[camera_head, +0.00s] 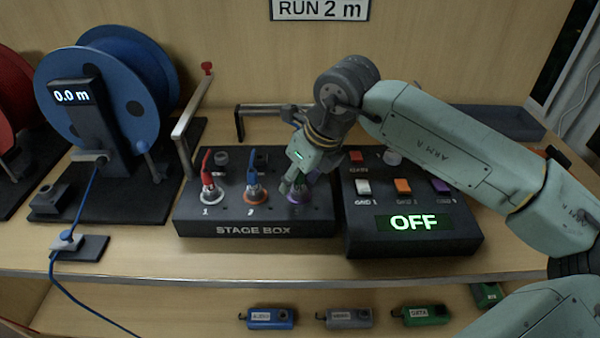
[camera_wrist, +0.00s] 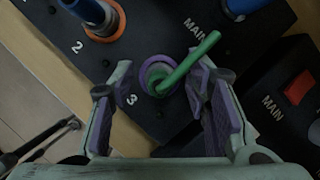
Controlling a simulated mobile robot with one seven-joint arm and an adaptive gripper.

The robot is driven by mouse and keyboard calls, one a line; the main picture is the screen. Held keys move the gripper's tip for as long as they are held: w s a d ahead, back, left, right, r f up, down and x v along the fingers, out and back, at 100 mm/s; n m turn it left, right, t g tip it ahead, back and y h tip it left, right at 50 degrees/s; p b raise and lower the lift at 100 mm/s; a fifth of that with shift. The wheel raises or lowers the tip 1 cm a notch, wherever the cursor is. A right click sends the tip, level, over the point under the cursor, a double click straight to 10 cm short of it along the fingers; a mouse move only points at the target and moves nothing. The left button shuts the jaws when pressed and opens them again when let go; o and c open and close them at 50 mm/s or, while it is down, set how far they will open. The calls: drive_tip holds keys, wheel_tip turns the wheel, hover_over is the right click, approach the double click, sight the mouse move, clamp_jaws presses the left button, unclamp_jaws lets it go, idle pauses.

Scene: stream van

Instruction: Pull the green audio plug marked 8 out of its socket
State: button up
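The green plug (camera_wrist: 180,70) sits in a purple-ringed socket (camera_wrist: 148,72) of the stage box, with its green lever or tail pointing up to the right in the wrist view. The number beside this socket reads 3; I see no 8 on the plug. My gripper (camera_wrist: 160,88) is open, with one finger on each side of the plug and visible gaps between. In the head view my gripper (camera_head: 294,184) is low over the right socket of the stage box (camera_head: 254,229) and hides most of the plug there.
A red plug (camera_head: 208,185) and a blue plug (camera_head: 253,183) stand in the sockets to the left. The switch box (camera_head: 412,245), showing OFF, is close on the right. A blue cable reel (camera_head: 100,95) stands at left. Several labelled boxes lie on the lower shelf.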

clamp_jaws()
idle(0.8)
